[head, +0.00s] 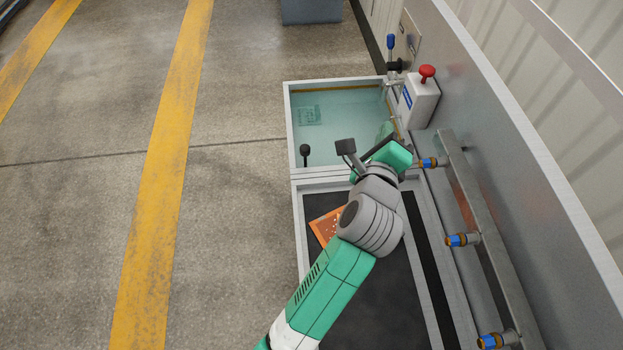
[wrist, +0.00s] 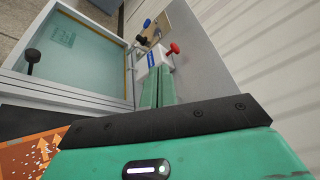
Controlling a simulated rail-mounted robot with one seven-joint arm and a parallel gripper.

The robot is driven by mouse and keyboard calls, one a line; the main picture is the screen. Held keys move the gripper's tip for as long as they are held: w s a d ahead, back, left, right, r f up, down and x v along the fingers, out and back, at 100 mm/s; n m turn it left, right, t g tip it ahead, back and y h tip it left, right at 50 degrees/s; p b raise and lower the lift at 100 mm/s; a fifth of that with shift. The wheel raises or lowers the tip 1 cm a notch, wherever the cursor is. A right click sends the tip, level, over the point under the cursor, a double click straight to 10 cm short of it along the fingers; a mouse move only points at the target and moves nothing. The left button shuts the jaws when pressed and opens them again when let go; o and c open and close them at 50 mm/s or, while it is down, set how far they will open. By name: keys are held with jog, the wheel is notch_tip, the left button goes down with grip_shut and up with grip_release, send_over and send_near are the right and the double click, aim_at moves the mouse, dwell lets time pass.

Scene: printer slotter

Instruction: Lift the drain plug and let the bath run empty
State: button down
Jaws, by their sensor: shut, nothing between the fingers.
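The bath (head: 289,125) is a pale-rimmed rectangular tank holding clear greenish water; it also shows at the upper left of the wrist view (wrist: 75,92). A black round-topped knob on a short stem, which looks like the drain plug (head: 305,150), stands upright at its near left corner; it also shows in the wrist view (wrist: 33,57). The plug's lower end is not clear. My gripper (head: 386,130) is at the bath's right side, well right of the knob. Its green fingers (wrist: 153,88) are together and empty.
Blue-capped valves (head: 462,240) line a pipe on the right. An orange perforated board (head: 325,227) lies on the dark bed in front. The floor to the left is clear.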

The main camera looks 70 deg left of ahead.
jog(key=s+a+f+m+g+b, duration=0.1)
jog(key=s+a+f+m+b, duration=0.15)
jog(key=f, duration=0.45)
jog(key=s+a+f+m+g+b, duration=0.1)
jog(key=s+a+f+g+b, duration=0.15)
jog(key=f, duration=0.55)
jog(key=m+g+b, duration=0.2)
jog(key=m+b, duration=0.1)
jog(key=m, duration=0.1)
send_near(306, 172)
jog(key=shift+w+a+r+y, duration=0.1)
jog(key=shift+a+r+y, duration=0.05)
jog(key=shift+r, duration=0.35)
jog(key=shift+w+a+r+y, duration=0.1)
jog(key=shift+r+y, duration=0.05)
jog(key=shift+r, duration=0.45)
jog(key=shift+g, duration=0.25)
jog(key=b+x, duration=0.3)
jog(key=x, duration=0.6)
jog(key=shift+w+a+b, duration=0.25)
jog(key=shift+a+b, duration=0.1)
jog(key=shift+a, duration=0.15)
